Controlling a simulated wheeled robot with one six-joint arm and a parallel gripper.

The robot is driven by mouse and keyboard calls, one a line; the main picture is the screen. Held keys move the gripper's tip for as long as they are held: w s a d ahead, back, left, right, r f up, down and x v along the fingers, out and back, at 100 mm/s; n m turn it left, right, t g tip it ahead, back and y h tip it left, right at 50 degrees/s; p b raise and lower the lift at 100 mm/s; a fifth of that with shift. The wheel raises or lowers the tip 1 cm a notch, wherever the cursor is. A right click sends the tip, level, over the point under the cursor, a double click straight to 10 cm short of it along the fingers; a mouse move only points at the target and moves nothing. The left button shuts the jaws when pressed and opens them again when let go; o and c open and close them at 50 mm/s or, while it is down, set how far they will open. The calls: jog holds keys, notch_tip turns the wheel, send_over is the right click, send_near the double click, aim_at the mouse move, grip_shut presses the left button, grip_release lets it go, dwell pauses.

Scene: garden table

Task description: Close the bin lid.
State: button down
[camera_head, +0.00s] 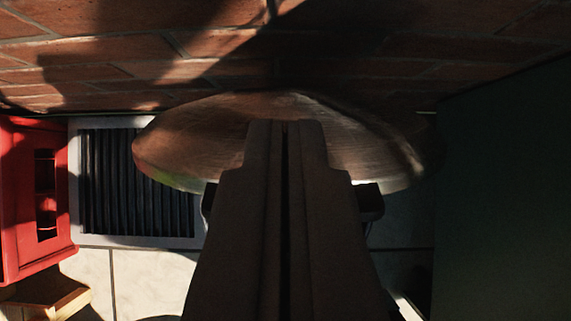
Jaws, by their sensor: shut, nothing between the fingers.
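A round, brushed-metal disc that looks like the bin lid (195,140) lies across the middle of the view, close to the brick wall. Its left part is lit and its right part is partly in shadow. My gripper (286,124) is shut and empty, with its two fingers side by side. It covers the middle of the lid in the picture. I cannot tell whether the fingertips touch the lid. The bin's body is hidden behind my gripper, and the lid's tilt is hard to judge.
A brick wall (215,45) runs along the top. A red crate (32,200) stands at the left, beside a ribbed dark grate (135,183) in a pale frame. A wooden piece (50,294) is at the lower left. A dark green panel (505,190) fills the right side. Pale tiles (150,282) are bare.

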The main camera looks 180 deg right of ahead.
jog(key=shift+s, duration=0.4)
jog(key=shift+f, duration=0.1)
